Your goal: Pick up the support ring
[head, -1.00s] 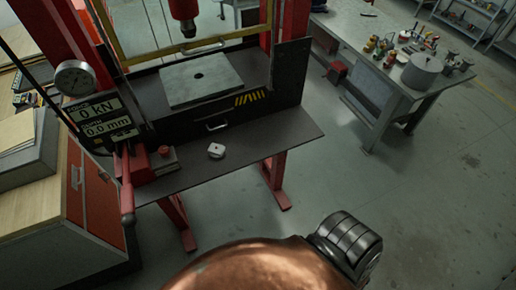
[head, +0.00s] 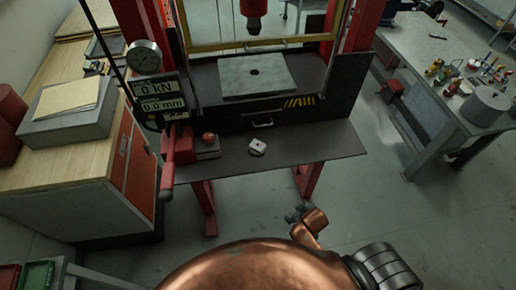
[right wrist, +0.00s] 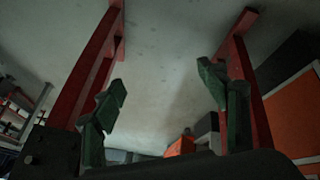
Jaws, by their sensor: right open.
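A small pale metal piece with a dark hole, which looks like the support ring (head: 257,147), lies on the dark front shelf (head: 315,145) of the red press in the head view. My right gripper (head: 298,213) is small and partly hidden there, below the shelf's front edge and apart from the ring. In the right wrist view my right gripper (right wrist: 164,88) has its two green fingers wide apart, with nothing between them. The ring cannot be made out in that view. My left gripper is not in view.
A red lever (head: 167,175) and a small block with a red knob (head: 207,144) stand left of the ring. A grey plate (head: 258,76) lies on the press bed behind. A wooden-topped cabinet (head: 80,160) is at left, a cluttered workbench (head: 440,60) at right.

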